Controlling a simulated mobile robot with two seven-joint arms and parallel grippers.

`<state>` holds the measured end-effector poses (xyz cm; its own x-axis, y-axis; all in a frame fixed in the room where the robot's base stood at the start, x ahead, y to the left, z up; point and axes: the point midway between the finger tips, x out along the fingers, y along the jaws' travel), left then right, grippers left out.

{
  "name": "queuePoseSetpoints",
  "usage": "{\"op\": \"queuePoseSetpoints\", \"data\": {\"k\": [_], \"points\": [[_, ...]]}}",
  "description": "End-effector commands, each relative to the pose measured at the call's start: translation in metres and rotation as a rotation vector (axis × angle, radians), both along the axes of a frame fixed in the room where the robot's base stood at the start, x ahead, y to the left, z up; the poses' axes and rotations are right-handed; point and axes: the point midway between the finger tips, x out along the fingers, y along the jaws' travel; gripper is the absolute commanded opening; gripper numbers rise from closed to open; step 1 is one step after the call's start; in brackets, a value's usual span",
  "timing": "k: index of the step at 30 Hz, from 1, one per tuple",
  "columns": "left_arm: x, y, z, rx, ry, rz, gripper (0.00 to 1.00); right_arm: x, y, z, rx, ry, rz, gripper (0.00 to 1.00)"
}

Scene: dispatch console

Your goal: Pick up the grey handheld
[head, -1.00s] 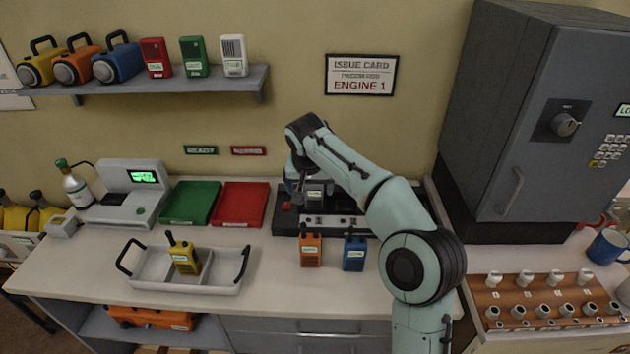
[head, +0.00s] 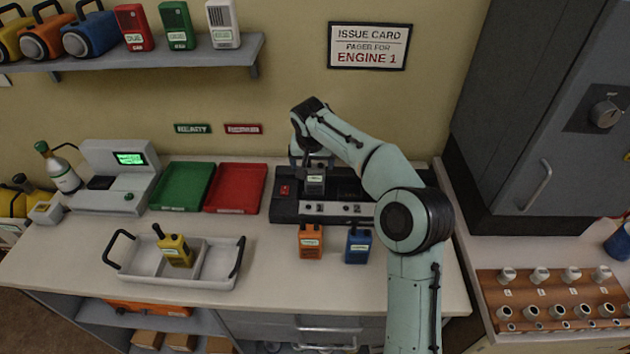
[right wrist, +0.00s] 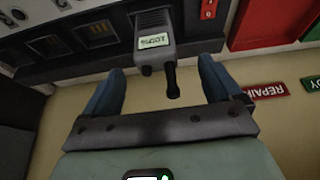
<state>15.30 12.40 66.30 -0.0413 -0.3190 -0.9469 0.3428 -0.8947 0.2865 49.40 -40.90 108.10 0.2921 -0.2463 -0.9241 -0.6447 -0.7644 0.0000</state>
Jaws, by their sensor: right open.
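The grey handheld (head: 315,184) stands upright in the black charger (head: 286,209) at the back of the counter. In the right wrist view the grey handheld (right wrist: 153,55) shows its lit green-white label and its dark antenna pointing towards my gripper. My right gripper (head: 314,163) is open just above it. In the right wrist view my right gripper (right wrist: 160,72) has one finger on each side of the handheld's upper end, with gaps visible and no contact. My left gripper is not in view.
An orange handheld (head: 311,242) and a blue handheld (head: 358,246) stand in front of the charger. A red tray (head: 235,188) lies left of it. A white carrier (head: 215,270) holds a yellow handheld (head: 175,250). A grey cabinet (head: 540,130) rises at right.

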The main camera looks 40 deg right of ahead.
Motion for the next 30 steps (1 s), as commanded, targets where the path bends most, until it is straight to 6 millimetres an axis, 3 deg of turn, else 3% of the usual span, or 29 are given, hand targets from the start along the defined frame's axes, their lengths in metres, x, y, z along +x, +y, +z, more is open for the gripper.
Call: {"op": "queuePoseSetpoints", "data": {"k": [7, 16, 23, 29, 30], "points": [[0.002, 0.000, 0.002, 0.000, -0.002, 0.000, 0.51, 0.004, -0.006, -0.012, 0.000, 0.000, -0.001, 0.92], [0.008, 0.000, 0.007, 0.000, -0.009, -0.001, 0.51, 0.016, -0.022, -0.048, 0.002, 0.001, 0.000, 0.92], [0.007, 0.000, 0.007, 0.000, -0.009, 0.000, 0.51, 0.017, -0.023, -0.051, 0.000, -0.001, 0.000, 0.92], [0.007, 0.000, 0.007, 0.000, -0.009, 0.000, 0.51, 0.017, -0.023, -0.051, 0.000, -0.002, -0.001, 0.30], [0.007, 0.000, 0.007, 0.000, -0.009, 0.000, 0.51, 0.017, -0.023, -0.051, 0.000, -0.002, -0.001, 0.25]]}}
